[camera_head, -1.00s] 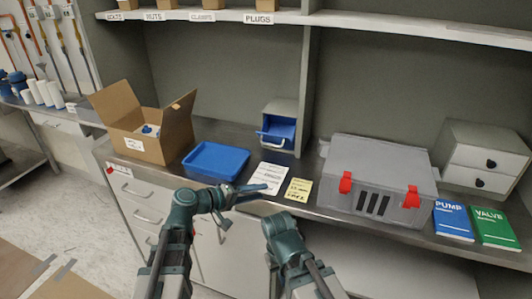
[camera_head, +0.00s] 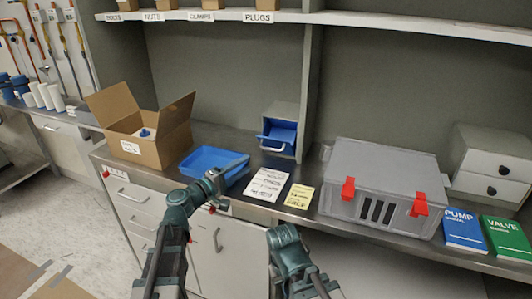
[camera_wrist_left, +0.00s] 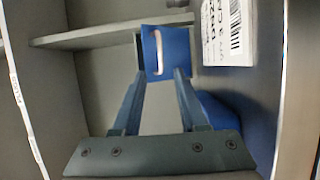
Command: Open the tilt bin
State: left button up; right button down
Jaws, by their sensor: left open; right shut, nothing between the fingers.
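The tilt bin is a grey housing (camera_head: 283,109) with a blue front (camera_head: 276,139) and a pale handle, at the back of the counter against the divider. The blue front leans outward, with some of its blue inside showing above the front edge. My left gripper (camera_head: 238,170) is over the right end of the blue tray, in front and left of the bin. In the left wrist view, its fingers (camera_wrist_left: 159,74) are spread and empty, pointing at the blue front and handle (camera_wrist_left: 160,48). My right arm shows at the bottom, but its fingers are hidden.
The blue tray (camera_head: 198,159) and an open cardboard box (camera_head: 155,150) lie left of the bin. A white sheet (camera_head: 266,184) and a yellow note (camera_head: 299,196) lie in front. A grey case (camera_head: 385,175) with red latches stands right.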

pick_arm(q)
jog(key=x, duration=1)
jog(key=shift+w+d, duration=0.1)
jog(key=shift+w, duration=0.05)
grip_shut()
dwell(1.1)
